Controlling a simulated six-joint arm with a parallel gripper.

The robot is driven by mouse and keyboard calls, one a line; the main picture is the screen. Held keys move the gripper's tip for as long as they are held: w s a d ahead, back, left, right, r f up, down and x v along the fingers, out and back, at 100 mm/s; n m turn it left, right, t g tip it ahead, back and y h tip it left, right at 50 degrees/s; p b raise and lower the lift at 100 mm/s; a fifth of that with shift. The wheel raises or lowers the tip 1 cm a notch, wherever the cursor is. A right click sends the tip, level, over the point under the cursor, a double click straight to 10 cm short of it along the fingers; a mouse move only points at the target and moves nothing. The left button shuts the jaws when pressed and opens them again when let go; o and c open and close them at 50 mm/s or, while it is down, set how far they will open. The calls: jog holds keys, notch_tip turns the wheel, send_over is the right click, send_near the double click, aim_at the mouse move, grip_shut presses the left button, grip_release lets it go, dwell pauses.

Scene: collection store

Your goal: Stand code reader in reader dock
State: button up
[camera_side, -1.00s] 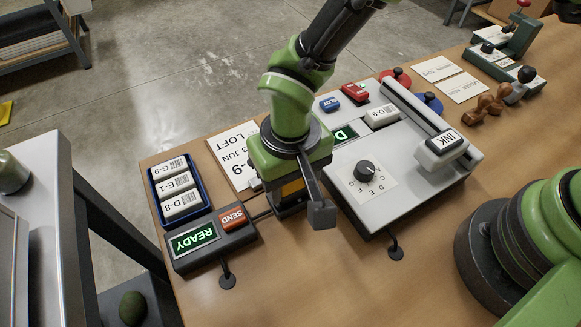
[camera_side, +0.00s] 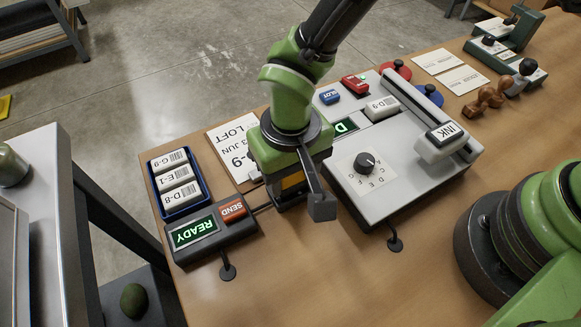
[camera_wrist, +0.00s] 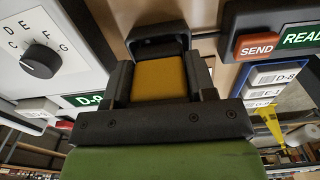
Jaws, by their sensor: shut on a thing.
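The code reader, as I take it, is a yellow and black block (camera_side: 293,181) under my gripper (camera_side: 297,188) at the table's middle. My gripper is shut on it; in the wrist view its yellow face (camera_wrist: 158,78) shows between the two dark fingers (camera_wrist: 158,90). A dark, cup-like frame (camera_wrist: 158,47) rises around the far end of the yellow part in the wrist view. I cannot tell whether it is the reader dock or part of the reader. In the side view my wrist and one finger hide most of the reader and whatever is under it.
Left stands a console (camera_side: 250,226) with a SEND button and lit READY display, beside a blue tray (camera_side: 207,188) of labelled blocks. Right is a grey machine (camera_side: 400,205) with a dial and INK lever. A printed sheet (camera_side: 224,160) lies behind. The front tabletop is clear.

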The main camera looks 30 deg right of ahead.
jog(key=shift+f, duration=0.6)
dwell(0.3)
jog(key=o, duration=0.5)
jog(key=shift+r, duration=5.5)
